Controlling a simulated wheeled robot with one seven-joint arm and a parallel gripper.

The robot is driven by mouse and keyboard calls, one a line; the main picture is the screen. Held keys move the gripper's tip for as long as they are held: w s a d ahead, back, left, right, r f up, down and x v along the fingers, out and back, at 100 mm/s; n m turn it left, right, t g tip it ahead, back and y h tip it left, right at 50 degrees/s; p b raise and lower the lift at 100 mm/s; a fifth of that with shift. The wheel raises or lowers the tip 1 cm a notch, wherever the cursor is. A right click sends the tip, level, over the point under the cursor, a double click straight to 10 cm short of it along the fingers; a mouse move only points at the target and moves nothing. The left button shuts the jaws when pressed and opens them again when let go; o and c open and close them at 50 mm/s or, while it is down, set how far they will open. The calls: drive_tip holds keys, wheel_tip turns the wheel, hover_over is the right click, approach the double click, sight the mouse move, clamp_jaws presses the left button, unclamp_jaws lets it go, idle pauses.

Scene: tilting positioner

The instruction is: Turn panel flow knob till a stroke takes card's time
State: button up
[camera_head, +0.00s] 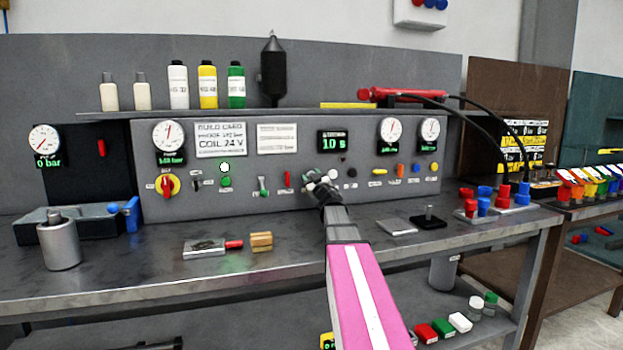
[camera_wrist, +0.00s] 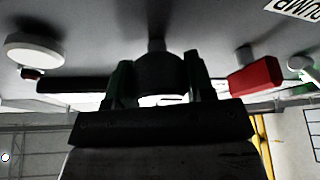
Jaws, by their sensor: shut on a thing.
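The grey control panel (camera_head: 300,165) stands at the back of the bench. My gripper (camera_head: 322,184) is at its lower middle and covers the knob there in the head view. In the wrist view my gripper (camera_wrist: 157,74) has a finger on each side of a dark round knob (camera_wrist: 160,70) and is shut on it. The knob's pointer and label cannot be read. A green digital display (camera_head: 332,142) above shows what looks like 10 s; a decimal point is too small to tell.
A red lever (camera_head: 288,179) is just left of my gripper, also close in the wrist view (camera_wrist: 256,78). A yellow knob (camera_head: 379,171) and other controls are to the right. A wooden block (camera_head: 261,241) and a metal cylinder (camera_head: 60,245) stand on the bench.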

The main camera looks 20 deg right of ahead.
drive_tip(key=shift+n+g+y, duration=0.3)
drive_tip(key=shift+n+y, duration=0.5)
drive_tip(key=shift+n, duration=0.7)
drive_tip(key=o, duration=0.9)
drive_tip(key=shift+s, duration=0.1)
drive_tip(key=r+v, duration=0.1)
drive_tip(key=v, duration=0.4)
drive_tip(key=r+v, duration=0.1)
drive_tip(key=v, duration=0.4)
drive_tip(key=s+r+v, duration=0.1)
drive_tip(key=v, duration=0.5)
drive_tip(key=shift+s+d+r, duration=0.15)
drive_tip(key=shift+s+r, duration=0.05)
drive_tip(key=shift+r, duration=0.1)
